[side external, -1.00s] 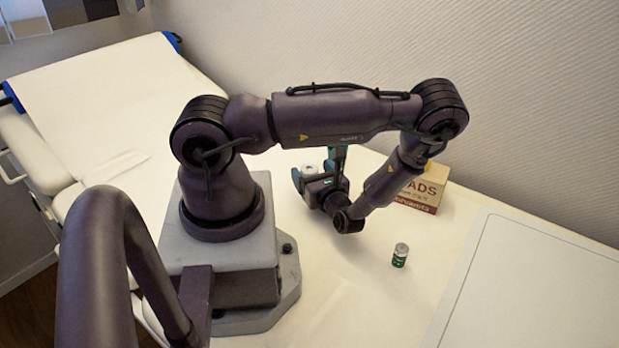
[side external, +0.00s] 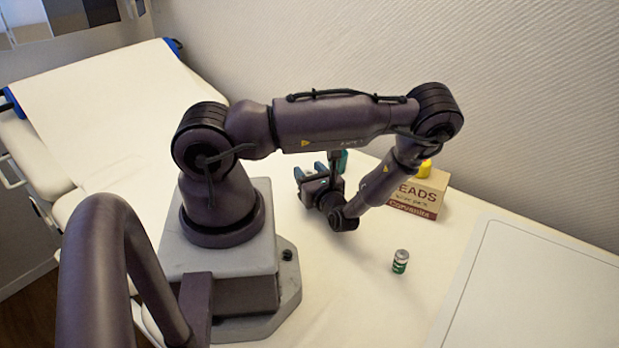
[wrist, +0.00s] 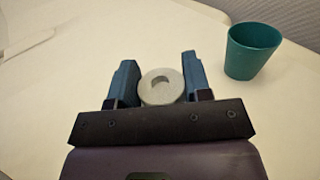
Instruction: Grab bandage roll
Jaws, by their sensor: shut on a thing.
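The bandage roll (wrist: 162,88) is a pale, round roll with a hole in its middle, seen from its end in the wrist view. It sits between the two blue fingers of my gripper (wrist: 159,72), which is shut on it.
A teal cup (wrist: 252,51) stands just right of my gripper. A cardboard box (side external: 418,196) with a yellow thing (side external: 425,168) at its top stands to the right. A small green vial (side external: 400,262) stands nearer the camera. A white board (side external: 540,290) lies at right.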

